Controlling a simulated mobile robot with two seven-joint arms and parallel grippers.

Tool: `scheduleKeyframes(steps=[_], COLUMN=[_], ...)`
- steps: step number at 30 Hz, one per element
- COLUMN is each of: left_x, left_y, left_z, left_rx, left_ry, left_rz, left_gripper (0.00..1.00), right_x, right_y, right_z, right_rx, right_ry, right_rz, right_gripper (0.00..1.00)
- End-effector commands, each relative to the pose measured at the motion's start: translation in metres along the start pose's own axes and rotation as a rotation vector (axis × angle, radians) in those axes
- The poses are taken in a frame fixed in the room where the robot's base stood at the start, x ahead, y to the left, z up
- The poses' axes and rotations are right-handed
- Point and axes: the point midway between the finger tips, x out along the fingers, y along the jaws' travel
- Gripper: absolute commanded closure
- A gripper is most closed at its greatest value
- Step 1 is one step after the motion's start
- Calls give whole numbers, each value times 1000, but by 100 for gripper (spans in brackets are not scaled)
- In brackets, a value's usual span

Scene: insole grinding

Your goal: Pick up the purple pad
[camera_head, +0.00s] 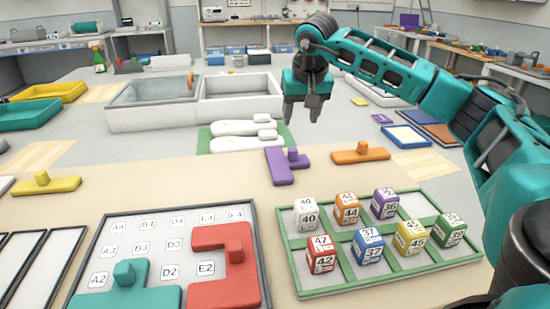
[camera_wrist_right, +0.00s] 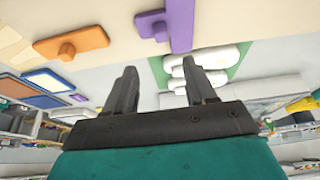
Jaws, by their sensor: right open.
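The purple pad (camera_head: 279,168) is a flat bar with a raised knob on its right side. It lies on the beige table near its far edge, left of an orange pad (camera_head: 361,153). It also shows in the right wrist view (camera_wrist_right: 180,25), at the top. My right gripper (camera_head: 302,112) hangs above and beyond the purple pad, apart from it, over the area of the white insoles. Its two fingers (camera_wrist_right: 158,88) are spread with nothing between them. My left gripper is in neither view.
White insoles (camera_head: 245,127) lie on a green mat behind the pad. A grid board (camera_head: 150,245) with teal and red pieces is at front left. A green-framed tray (camera_head: 330,282) of numbered cubes is at front right. A yellow pad (camera_head: 46,186) lies at the left.

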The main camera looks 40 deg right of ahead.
Motion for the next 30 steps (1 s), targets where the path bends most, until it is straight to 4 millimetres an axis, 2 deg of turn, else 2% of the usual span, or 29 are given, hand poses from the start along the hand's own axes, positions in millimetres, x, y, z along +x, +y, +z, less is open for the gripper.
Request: scheduleKeyframes(steps=[3, 9, 16, 24, 30], left_x=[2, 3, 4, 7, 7], left_y=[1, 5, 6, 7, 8], left_z=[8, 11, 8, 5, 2], left_rx=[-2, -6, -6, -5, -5], left_ry=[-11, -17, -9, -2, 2], left_rz=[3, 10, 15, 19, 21], left_gripper=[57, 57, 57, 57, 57], right_x=[24, 58, 76, 114, 122], right_y=[0, -1, -1, -5, -4], right_z=[2, 1, 1, 3, 2], right_rx=[-1, 0, -1, -1, -1], right_ry=[-4, -3, -2, -3, -1], right_rz=[2, 1, 0, 0, -1], right_gripper=[45, 45, 45, 45, 45])
